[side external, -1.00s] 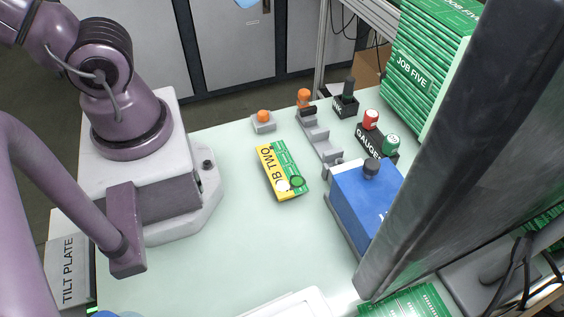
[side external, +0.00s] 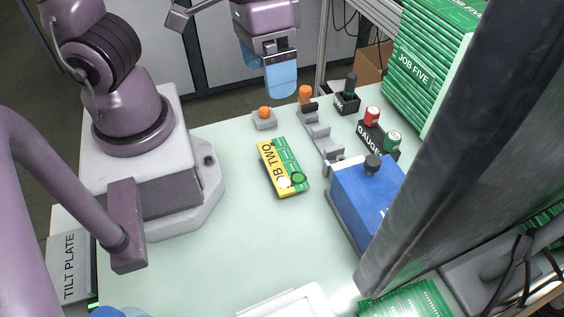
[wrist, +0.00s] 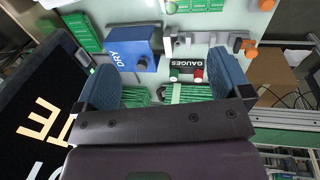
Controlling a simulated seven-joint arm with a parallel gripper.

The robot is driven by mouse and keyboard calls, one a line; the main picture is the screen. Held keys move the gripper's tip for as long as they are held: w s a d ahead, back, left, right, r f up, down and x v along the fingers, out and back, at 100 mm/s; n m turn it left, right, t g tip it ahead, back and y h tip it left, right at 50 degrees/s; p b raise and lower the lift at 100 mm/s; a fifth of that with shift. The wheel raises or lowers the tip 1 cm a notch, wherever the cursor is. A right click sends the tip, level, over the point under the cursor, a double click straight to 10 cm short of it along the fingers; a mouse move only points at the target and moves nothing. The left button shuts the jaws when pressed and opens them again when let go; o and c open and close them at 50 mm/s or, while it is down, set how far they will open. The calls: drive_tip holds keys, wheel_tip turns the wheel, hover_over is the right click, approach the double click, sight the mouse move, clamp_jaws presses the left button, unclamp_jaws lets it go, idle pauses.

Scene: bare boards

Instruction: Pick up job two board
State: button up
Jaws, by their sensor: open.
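The job two board (side external: 284,166) lies flat on the pale green table, with a yellow half lettered "JOB TWO" and a green circuit half. A white round part and a green ring sit at its near end. My gripper (side external: 282,92), with light blue fingers, hangs beyond the far table edge, above and behind the board and clear of it. In the wrist view my gripper (wrist: 168,88) has its two blue fingers wide apart with nothing held between them.
A blue box (side external: 368,203), a stepped grey rack (side external: 318,135) and a gauges holder (side external: 378,138) stand right of the board. An orange-knobbed block (side external: 264,118) sits behind it. A green job five stack (side external: 425,75) rises far right. The table left of the board is clear.

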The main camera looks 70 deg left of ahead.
sight(282, 163)
drive_tip(key=shift+w+a+f+n+y, duration=0.35)
drive_tip(key=shift+w+f+n, duration=0.15)
drive_tip(key=shift+f+n, duration=2.9)
drive_tip(key=shift+w+a+f+n+y, duration=0.4)
drive_tip(key=shift+f+n, duration=2.05)
drive_tip(key=shift+f, duration=1.85)
drive_tip(key=shift+w+a+f+n+y, duration=0.2)
drive_tip(key=shift+w+f+n+y, duration=0.25)
drive_tip(key=shift+f+n, duration=2.95)
drive_tip(key=shift+w+f+m, duration=0.1)
drive_tip(key=shift+f+m, duration=0.35)
drive_tip(key=c, duration=1)
drive_tip(key=shift+r, duration=0.2)
